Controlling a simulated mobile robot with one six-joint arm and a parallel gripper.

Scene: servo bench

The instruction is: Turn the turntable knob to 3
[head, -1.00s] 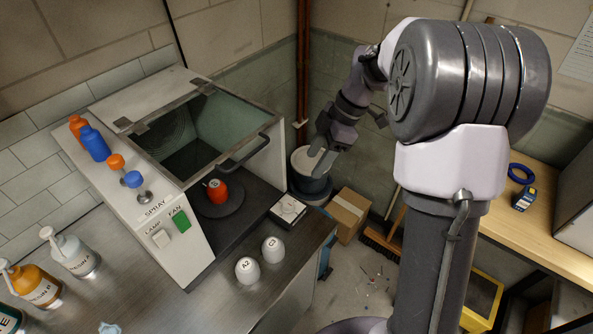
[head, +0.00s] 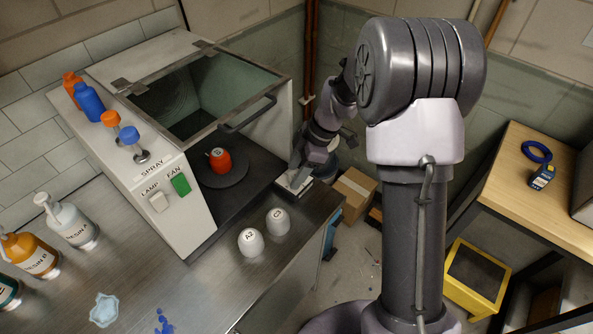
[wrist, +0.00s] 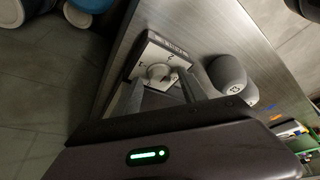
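The turntable knob (wrist: 157,71) is a pale round knob on a small white dial box with dark markings, in the wrist view. I cannot read which number it points to. The dial box (head: 293,187) sits at the right end of the dark bench surface in the head view, partly hidden by my gripper (head: 301,177). In the wrist view my gripper (wrist: 160,80) is open, with one finger on each side of the knob; I cannot tell if they touch it. The dark round turntable (head: 234,177) carries a red pot (head: 220,160).
The spray booth (head: 205,65) stands behind the turntable, its handle (head: 248,115) jutting out near my arm. A green fan switch (head: 180,184) and white lamp switch (head: 158,201) are left.

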